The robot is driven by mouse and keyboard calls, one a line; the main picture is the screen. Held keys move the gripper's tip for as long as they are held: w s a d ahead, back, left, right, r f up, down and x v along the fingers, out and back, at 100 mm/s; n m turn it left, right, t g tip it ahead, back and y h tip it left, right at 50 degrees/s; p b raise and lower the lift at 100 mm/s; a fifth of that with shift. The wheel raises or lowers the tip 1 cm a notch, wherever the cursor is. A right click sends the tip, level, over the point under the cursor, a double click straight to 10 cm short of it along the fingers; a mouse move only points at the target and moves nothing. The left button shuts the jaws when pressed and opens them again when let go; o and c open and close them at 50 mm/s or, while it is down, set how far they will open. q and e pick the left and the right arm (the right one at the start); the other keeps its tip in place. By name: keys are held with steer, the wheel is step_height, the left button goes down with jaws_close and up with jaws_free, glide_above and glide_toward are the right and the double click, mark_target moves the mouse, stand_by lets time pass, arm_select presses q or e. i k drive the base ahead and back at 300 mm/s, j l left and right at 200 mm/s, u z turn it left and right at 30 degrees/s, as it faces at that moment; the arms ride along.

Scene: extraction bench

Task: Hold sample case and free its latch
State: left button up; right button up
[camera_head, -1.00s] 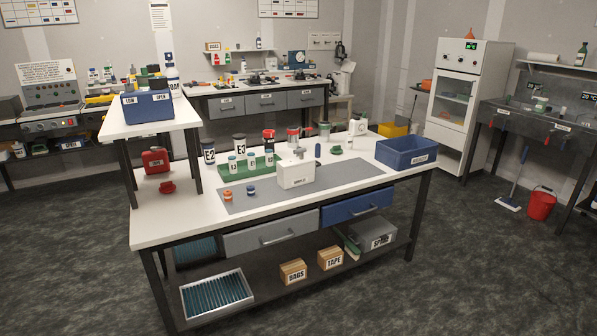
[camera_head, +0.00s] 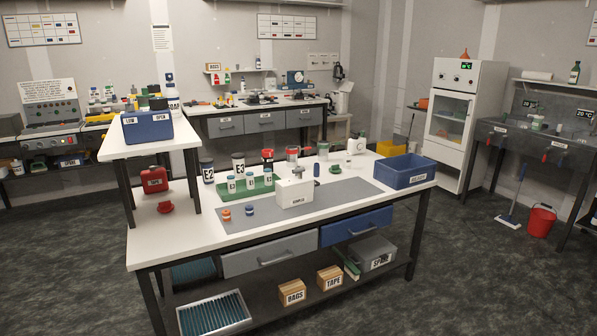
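No gripper touches the case. Neither of my grippers is in view.
A green tray (camera_head: 232,197) with several small bottles stands left of the case. Orange (camera_head: 226,215) and blue (camera_head: 250,209) caps lie on the mat's left part. A blue bin (camera_head: 405,177) stands at the bench's right end. The mat's front right is clear.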

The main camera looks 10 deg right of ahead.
mark_target(300, 170)
steer(key=i+l+u, duration=0.1)
steer(key=i+l, duration=0.15)
steer(key=i+l+u, duration=0.1)
steer(key=i+l, duration=0.15)
steer(key=l, duration=0.2)
steer(key=i+l+u, duration=0.15)
steer(key=l, duration=0.25)
steer(key=i+j, duration=0.05)
